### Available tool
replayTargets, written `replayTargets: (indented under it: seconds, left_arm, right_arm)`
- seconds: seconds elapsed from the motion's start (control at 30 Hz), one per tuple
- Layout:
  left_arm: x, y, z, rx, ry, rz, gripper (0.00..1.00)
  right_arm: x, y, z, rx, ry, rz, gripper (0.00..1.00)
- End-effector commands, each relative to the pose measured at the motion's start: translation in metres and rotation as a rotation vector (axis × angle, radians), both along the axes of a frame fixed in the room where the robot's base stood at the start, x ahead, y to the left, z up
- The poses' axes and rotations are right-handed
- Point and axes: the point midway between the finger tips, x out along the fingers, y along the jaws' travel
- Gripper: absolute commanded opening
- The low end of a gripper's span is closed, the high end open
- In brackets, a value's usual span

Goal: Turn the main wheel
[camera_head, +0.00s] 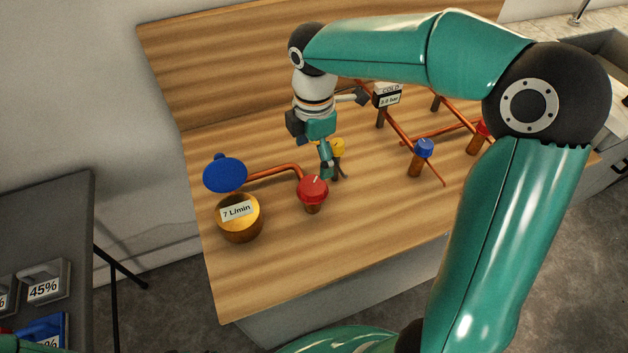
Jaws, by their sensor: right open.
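A large blue wheel (225,174) stands at the left of the wooden worktop, behind a brass meter (240,226) labelled "7 L/min". It may be the main wheel, but no label on it is readable. A copper pipe (275,172) runs right from the wheel. A red knob (313,189) stands on the pipework, and a yellow knob (337,147) is farther back. My right gripper (334,169) points down, open and empty, beside the yellow knob and behind the red one. It is well to the right of the blue wheel. My left gripper is not in view.
A smaller blue knob (424,148) and another red knob (482,130) stand to the right. A gauge labelled "COLD" (387,96) is behind. A grey table (60,215) with percentage-labelled blocks is at left. The worktop's front (290,280) is clear.

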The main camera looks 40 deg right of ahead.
Motion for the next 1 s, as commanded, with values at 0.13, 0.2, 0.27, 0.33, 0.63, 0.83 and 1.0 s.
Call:
replayTargets:
  seconds: [0.13,0.2,0.27,0.33,0.63,0.83,1.0]
  left_arm:
    - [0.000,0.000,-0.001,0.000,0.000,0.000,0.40]
    - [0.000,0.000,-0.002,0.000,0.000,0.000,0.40]
    - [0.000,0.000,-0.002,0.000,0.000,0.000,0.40]
    - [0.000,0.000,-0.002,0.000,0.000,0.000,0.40]
    - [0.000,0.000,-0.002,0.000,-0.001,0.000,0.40]
    - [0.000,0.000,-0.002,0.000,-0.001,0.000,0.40]
    - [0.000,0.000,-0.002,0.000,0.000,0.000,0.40]
  right_arm:
    - [-0.001,0.001,-0.034,0.001,0.006,0.002,0.90]
    - [0.000,0.001,-0.048,0.001,0.005,0.003,0.90]
    - [-0.001,0.001,-0.059,0.001,0.005,0.002,0.90]
    - [-0.001,0.001,-0.070,0.002,0.005,0.002,0.90]
    - [0.001,0.002,-0.092,0.001,0.000,0.003,0.90]
    - [0.001,0.002,-0.092,0.001,-0.001,0.003,0.90]
    - [0.001,0.002,-0.092,0.001,-0.001,0.003,0.72]
